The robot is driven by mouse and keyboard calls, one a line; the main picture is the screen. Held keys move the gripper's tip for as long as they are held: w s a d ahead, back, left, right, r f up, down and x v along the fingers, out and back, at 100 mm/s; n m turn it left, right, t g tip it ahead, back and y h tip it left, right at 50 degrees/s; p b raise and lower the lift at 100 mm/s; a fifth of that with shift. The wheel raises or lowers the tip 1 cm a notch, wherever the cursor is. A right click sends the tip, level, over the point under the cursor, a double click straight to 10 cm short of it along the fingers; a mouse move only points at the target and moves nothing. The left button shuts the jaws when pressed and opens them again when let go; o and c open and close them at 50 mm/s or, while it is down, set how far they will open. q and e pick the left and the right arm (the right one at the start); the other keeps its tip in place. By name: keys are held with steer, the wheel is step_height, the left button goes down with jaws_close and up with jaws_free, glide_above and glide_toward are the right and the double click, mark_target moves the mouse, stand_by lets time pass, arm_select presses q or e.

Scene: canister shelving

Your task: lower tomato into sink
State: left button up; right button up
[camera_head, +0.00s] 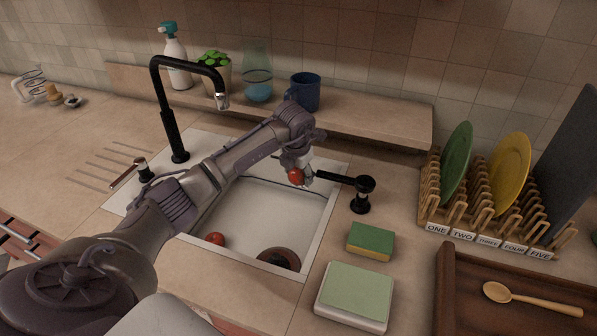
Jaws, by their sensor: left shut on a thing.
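A red tomato (295,177) is held in my left gripper (299,176) above the right back part of the white sink (270,208). The gripper is shut on it, and the fingers are partly hidden by the tomato and the wrist. Another red tomato (215,239) lies in the sink at the front left, partly hidden by my left arm. A brown round thing (279,258), perhaps a bowl, sits at the sink's front. My right gripper is not in view.
A black faucet (170,110) stands behind the sink, and a black lever fixture (361,193) at its right. A green sponge (371,240), a pale green block (355,293) and a dish rack (490,215) stand further right. A blue mug (306,92) is on the back ledge.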

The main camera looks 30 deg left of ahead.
arm_select(q)
steer(key=shift+f+b, duration=0.75)
steer(key=shift+f, duration=0.45)
steer(key=b, duration=0.5)
glide_above(299, 223)
steer(key=s, duration=0.1)
steer(key=shift+f, duration=3.35)
steer(key=shift+d+f+b, duration=0.2)
steer(key=shift+f+b, duration=1.8)
steer(key=shift+f, duration=0.85)
steer(key=shift+f+b, duration=1.9)
steer(key=shift+f, duration=0.5)
steer(key=o, duration=1.3)
